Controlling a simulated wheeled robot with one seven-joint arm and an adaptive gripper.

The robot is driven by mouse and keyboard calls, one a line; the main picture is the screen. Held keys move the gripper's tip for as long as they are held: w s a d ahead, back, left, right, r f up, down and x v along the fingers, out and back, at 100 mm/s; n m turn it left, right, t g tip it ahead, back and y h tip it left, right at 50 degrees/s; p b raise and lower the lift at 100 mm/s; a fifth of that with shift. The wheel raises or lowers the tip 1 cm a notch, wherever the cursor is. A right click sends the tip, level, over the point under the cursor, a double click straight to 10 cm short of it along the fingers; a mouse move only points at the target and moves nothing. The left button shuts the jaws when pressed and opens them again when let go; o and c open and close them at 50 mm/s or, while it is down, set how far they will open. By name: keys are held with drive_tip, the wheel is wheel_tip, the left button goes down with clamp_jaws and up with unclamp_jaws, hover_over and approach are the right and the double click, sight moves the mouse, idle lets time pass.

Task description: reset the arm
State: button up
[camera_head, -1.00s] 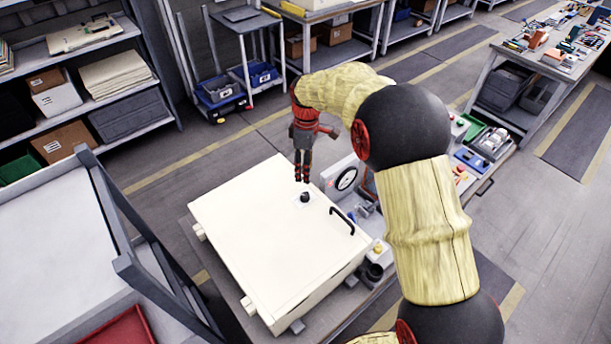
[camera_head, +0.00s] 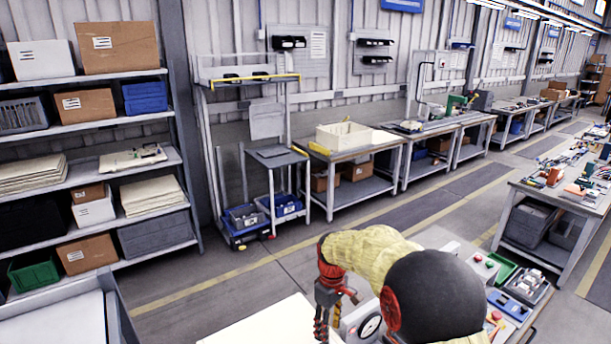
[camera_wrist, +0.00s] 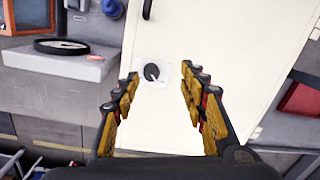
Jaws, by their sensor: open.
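My gripper (camera_head: 322,322) shows at the bottom of the head view, red and dark, pointing down over a cream panel (camera_head: 262,330). In the wrist view my gripper (camera_wrist: 160,95) has its two yellow-padded fingers apart with nothing between them. Beyond the fingertips a black round knob (camera_wrist: 152,72) on a white square plate sits on the same cream panel (camera_wrist: 215,40). A black handle (camera_wrist: 148,8) is at the panel's upper part. In the head view the knob and handle are out of sight. My arm is bent, with its yellow-covered links at the lower right.
A dial gauge (camera_head: 369,327) stands close to the right of my gripper. Trays of small parts (camera_head: 522,287) lie further right. Shelves with boxes (camera_head: 85,105) stand at the left, and workbenches (camera_head: 355,150) line the back wall. Open floor (camera_head: 225,275) lies between.

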drive_tip(key=s+d+r+m+t+b, duration=0.2)
drive_tip(key=s+d+m+b, duration=0.1)
drive_tip(key=s, duration=0.7)
drive_tip(key=s+d+r+m+t+b, duration=0.2)
drive_tip(key=s+d+b, duration=0.3)
drive_tip(key=s, duration=0.6)
drive_tip(key=s+d+r+m+t+b, duration=0.2)
drive_tip(key=s+d+r+m+b, duration=0.1)
drive_tip(key=s, duration=0.8)
drive_tip(key=d+m+b, duration=0.1)
drive_tip(key=m+b, duration=0.1)
drive_tip(key=b, duration=0.1)
drive_tip(key=shift+r+t, duration=0.3)
